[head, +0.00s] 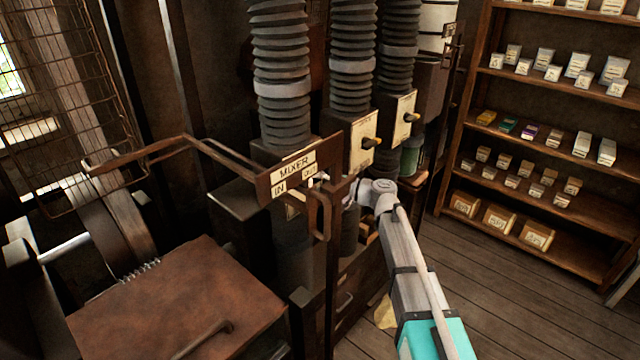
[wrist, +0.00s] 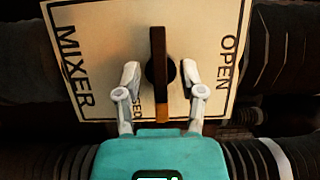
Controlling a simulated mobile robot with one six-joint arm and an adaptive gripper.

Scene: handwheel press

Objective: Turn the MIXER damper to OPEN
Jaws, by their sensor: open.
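The MIXER damper plate (wrist: 100,40) is cream with a dark border and fills the top of the wrist view. MIXER is on its left, OPEN on its right, and a partly covered word ending in SED lies below. The damper handle (wrist: 158,45), a dark bar with an orange-brown lower end, stands upright in that view over a dark round pivot. My gripper (wrist: 160,75) is open, with one pale finger on each side of the handle. Contact cannot be told. In the head view the fingers are largely hidden behind metalwork.
A bracket with a MIXER IN/OUT sign (head: 294,172) juts out in front of the ribbed ducts (head: 282,90). A brown machine cover (head: 180,305) is at lower left. Shelves (head: 560,130) stand right, with open floor before them.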

